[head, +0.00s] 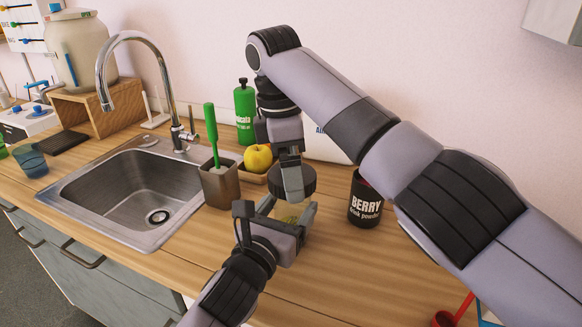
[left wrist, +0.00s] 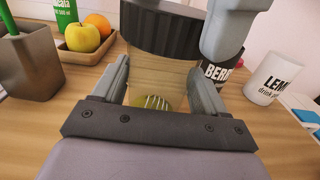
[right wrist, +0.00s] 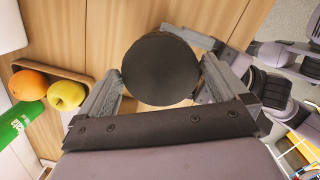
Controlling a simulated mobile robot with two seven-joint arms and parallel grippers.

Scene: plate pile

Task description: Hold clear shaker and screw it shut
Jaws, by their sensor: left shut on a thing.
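The clear shaker (left wrist: 140,78) stands between the fingers of my left gripper (left wrist: 155,100), which is shut on it. A green wire ball shows through its wall. A black ridged lid (head: 294,180) is at the shaker's top; it also shows in the left wrist view (left wrist: 163,28). I cannot tell how tightly it sits on the rim. My right gripper (right wrist: 160,82) comes from above with its fingers at either side of the round lid. Whether they press on it is not clear. In the head view, the arms and the lid hide much of the shaker.
A black berry drink powder tub (head: 366,200) stands right of the shaker. A brown holder (head: 219,185) with a green-handled brush stands to the left, beside the sink (head: 140,190). A tray with a yellow apple (head: 258,158) and a green bottle (head: 245,112) are behind.

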